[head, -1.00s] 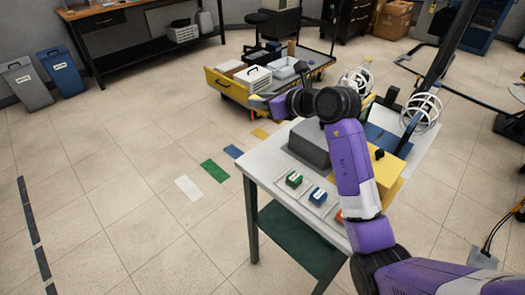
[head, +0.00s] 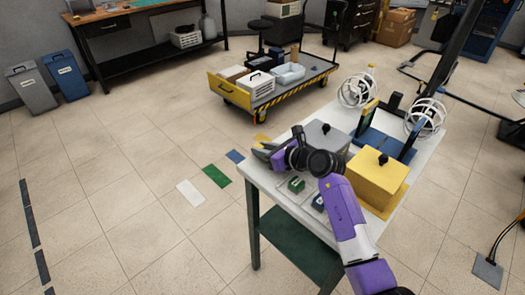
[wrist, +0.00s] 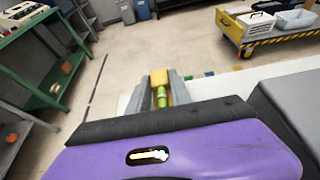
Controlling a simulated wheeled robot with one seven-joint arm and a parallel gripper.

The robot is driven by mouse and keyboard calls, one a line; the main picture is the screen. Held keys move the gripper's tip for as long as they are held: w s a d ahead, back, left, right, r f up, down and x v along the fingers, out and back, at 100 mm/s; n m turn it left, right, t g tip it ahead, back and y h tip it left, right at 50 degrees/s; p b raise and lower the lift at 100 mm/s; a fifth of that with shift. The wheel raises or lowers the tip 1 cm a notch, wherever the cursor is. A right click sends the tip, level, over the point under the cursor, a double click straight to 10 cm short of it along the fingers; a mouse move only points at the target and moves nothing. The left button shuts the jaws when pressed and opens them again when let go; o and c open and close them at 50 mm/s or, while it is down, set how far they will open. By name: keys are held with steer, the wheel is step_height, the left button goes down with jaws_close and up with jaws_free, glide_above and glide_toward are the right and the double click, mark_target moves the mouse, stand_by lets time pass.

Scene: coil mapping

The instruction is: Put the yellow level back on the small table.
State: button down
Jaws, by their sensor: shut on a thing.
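My gripper (wrist: 162,88) is shut on the yellow level (wrist: 158,77), whose yellow end and lime-green part show between the grey fingers in the wrist view. In the head view my gripper (head: 266,151) is at the left back corner of a white-topped table (head: 262,178). The table also shows in the wrist view (wrist: 215,84), beside and beyond the fingers. I cannot tell whether the gripper or level touches it.
On the table stand a grey box (head: 322,138), a yellow box (head: 377,178), a green block (head: 296,185) and white coils (head: 357,90). A yellow cart (head: 262,92) stands behind. A green shelf unit (wrist: 35,60) is at left in the wrist view. Open floor lies left of the table.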

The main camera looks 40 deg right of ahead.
steer(key=shift+f, duration=0.25)
steer(key=shift+f, duration=0.2)
steer(key=c, duration=1.2)
jaws_free()
steer(key=shift+o, duration=0.2)
